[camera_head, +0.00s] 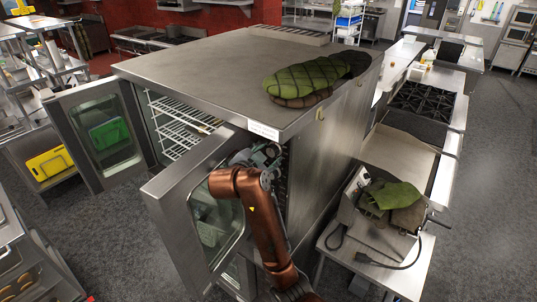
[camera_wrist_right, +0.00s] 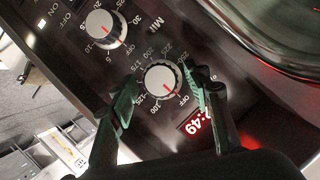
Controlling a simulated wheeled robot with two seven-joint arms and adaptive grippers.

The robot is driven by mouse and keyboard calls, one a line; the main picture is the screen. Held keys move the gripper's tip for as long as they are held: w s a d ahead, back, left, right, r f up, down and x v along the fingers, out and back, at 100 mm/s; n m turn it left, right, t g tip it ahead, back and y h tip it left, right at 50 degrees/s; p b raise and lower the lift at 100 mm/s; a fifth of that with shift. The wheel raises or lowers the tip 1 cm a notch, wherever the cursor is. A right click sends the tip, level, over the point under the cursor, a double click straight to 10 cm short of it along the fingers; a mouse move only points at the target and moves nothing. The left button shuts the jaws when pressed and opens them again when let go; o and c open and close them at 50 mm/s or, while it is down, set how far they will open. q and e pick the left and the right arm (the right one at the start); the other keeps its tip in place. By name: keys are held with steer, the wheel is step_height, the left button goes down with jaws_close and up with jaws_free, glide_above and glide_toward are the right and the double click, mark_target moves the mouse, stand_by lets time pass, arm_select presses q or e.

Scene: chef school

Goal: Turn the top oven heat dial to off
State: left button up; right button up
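The heat dial (camera_wrist_right: 162,81) is a round knob with a pale face and a red pointer line, ringed by temperature numbers and an OFF mark. It sits in the middle of the right wrist view, on the dark oven panel. My right gripper (camera_wrist_right: 160,76) is open, with one green finger on each side of this dial; I cannot tell whether they touch it. In the head view my right gripper (camera_head: 258,155) is at the front of the steel oven (camera_head: 190,72), behind an open door, and the dial is hidden. My left gripper is not in view.
A second, minute-marked dial (camera_wrist_right: 105,28) sits beside the heat dial. Open glass doors (camera_head: 205,215) stand beside my right arm. Green oven mitts (camera_head: 305,80) lie on the oven top.

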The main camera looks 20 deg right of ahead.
steer(key=shift+s, duration=0.1)
steer(key=v, duration=1.2)
